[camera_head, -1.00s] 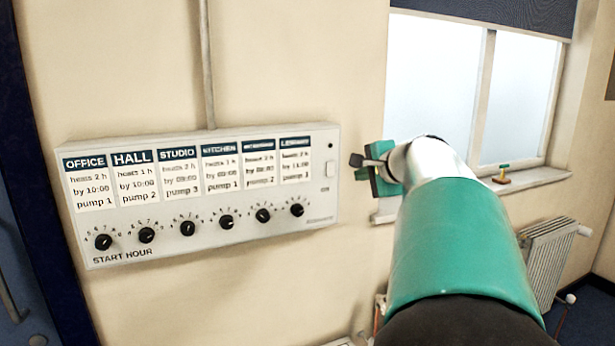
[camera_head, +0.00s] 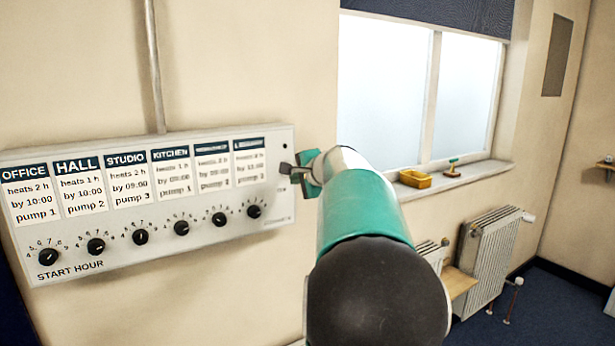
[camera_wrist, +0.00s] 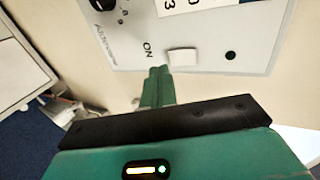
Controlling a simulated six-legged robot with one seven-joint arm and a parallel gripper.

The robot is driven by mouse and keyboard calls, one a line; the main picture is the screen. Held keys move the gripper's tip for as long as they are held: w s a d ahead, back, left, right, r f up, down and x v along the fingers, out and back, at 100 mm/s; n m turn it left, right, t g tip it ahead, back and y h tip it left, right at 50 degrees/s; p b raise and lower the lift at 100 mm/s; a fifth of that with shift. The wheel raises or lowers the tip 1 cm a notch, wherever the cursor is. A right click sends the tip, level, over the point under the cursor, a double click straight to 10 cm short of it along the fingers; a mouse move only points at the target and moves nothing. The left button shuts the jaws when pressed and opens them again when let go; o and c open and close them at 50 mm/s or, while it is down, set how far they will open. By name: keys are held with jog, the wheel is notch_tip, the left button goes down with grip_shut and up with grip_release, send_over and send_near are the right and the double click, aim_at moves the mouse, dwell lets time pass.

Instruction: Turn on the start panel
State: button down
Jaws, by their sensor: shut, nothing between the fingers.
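The start panel (camera_head: 110,235) is a pale box on the wall at the left, with several black dials below zone labels. The wrist view shows its right end (camera_wrist: 120,55), with a white switch (camera_wrist: 182,56), the word ON beside it and a dark round spot. My gripper (camera_head: 286,169) is shut and empty at the panel's right end. In the wrist view its fingertips (camera_wrist: 158,70) point at the panel, just beside the switch near ON. I cannot tell whether they touch it. The head view hides the switch behind the fingertips.
A window sill (camera_head: 470,176) to the right holds a yellow tray (camera_head: 415,179) and a small red-based object (camera_head: 453,168). Radiators (camera_head: 490,258) and a wooden board (camera_head: 459,282) are below. A conduit (camera_head: 154,65) runs up from the panel.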

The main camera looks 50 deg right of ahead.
jog(key=shift+w+d+f, duration=0.1)
jog(key=shift+w+d, duration=0.2)
jog(key=shift+w, duration=0.6)
jog(key=shift+w+d+f, duration=0.1)
jog(key=shift+w+d, duration=0.2)
jog(key=shift+w, duration=0.55)
jog(key=shift+w+f, duration=0.15)
jog(key=shift+w, duration=0.2)
jog(key=shift+s, duration=0.1)
